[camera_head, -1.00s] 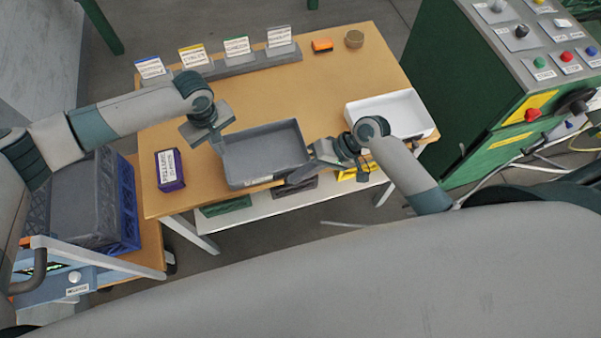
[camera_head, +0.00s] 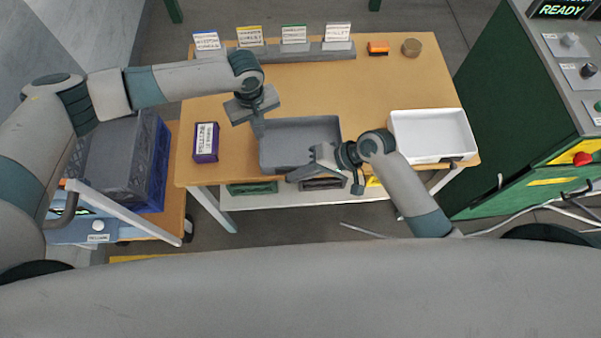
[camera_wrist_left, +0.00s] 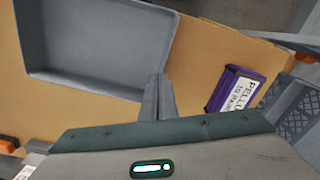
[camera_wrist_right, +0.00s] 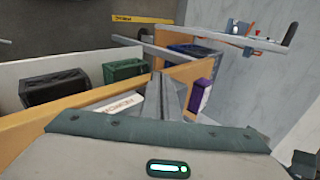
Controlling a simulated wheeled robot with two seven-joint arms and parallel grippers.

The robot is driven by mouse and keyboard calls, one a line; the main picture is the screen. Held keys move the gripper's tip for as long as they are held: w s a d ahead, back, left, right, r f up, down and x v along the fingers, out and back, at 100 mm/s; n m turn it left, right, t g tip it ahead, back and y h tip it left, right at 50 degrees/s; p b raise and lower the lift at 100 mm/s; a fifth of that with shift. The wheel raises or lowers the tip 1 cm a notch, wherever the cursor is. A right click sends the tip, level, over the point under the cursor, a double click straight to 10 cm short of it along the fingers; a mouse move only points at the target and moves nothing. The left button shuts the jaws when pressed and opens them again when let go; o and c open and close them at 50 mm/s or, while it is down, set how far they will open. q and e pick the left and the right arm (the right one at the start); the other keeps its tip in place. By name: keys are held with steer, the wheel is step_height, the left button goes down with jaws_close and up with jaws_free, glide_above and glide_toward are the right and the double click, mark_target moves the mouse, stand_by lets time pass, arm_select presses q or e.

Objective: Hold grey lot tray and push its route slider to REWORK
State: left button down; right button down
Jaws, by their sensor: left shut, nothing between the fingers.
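The grey lot tray (camera_head: 292,153) lies on the wooden table near its front edge. My left gripper (camera_head: 259,130) is shut and empty, pointing down at the tray's back left corner. In the left wrist view its fingertips (camera_wrist_left: 158,80) are close beside the tray wall (camera_wrist_left: 95,82); whether they touch cannot be told. My right gripper (camera_head: 308,165) is at the tray's front wall toward the right. Its fingers are close together in the right wrist view (camera_wrist_right: 168,80) and seem shut on that wall. A white label (camera_wrist_right: 122,108) shows beside them. The route slider cannot be made out.
A purple labelled box (camera_head: 206,142) lies left of the tray. A white tray (camera_head: 432,134) is to the right. A labelled rack (camera_head: 300,52), an orange block (camera_head: 378,48) and a round tan object (camera_head: 411,47) are at the back. The table's middle is clear.

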arm_select(q)
steer(key=shift+s+f, duration=0.25)
arm_select(e)
steer(key=w+v, duration=0.1)
steer(key=v, duration=1.3)
steer(key=shift+s, duration=0.5)
